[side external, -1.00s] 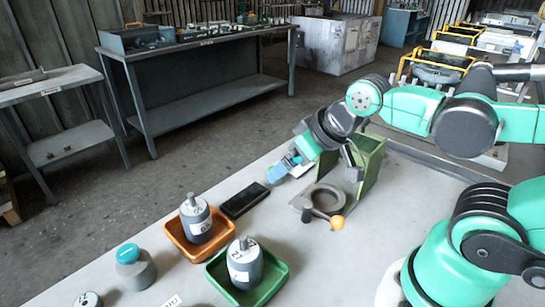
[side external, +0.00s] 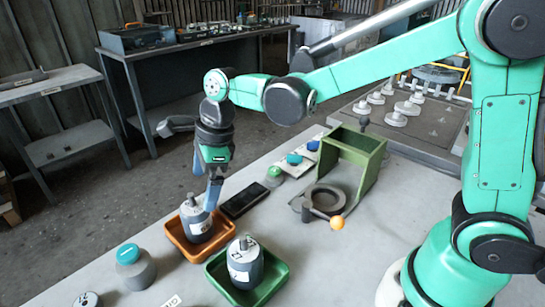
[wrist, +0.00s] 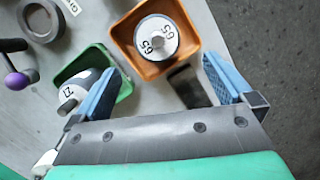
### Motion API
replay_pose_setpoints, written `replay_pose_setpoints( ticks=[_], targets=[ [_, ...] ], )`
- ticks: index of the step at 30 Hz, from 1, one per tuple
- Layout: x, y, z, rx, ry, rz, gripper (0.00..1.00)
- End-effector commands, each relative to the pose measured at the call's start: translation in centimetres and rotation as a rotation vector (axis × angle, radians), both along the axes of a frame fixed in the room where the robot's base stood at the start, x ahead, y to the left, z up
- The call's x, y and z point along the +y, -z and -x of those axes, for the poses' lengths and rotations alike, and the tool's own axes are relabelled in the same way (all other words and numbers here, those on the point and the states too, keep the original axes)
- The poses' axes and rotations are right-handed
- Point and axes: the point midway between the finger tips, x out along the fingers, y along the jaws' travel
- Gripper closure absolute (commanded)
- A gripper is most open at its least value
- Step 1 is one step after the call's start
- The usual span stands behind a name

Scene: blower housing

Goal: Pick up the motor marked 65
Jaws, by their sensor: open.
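The motor marked 65 (wrist: 157,37) stands in an orange tray (wrist: 122,32); two 65 marks show on its pale top in the wrist view. In the side view this grey motor (side external: 197,226) stands upright in the orange tray (side external: 176,237). My gripper (side external: 212,198) points down just above and to the right of it, partly overlapping it in this view. In the wrist view my gripper (wrist: 163,88) has its blue-padded fingers wide apart with nothing between them, and the motor lies beyond the fingertips.
A second motor (side external: 245,265) stands in a green tray (side external: 276,278) close by. A black flat tray (side external: 243,200) lies beside the orange tray. A grey cylinder with a teal top (side external: 135,268) is at left. A green stand (side external: 352,160) and an orange-knobbed ring fixture (side external: 322,203) are at right.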

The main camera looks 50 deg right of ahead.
Motion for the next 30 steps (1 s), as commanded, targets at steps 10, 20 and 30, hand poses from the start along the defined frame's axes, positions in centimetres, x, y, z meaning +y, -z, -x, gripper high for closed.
replay_pose_setpoints(
  ticks=[10, 20, 30],
  targets=[
    [1.6, 3.0, -1.0, 0.083, 0.178, -0.042, 0.0],
    [2.4, 6.4, -1.5, 0.082, 0.176, -0.042, 0.0],
    [2.4, 6.6, -1.5, 0.082, 0.176, -0.042, 0.14]
  ],
)
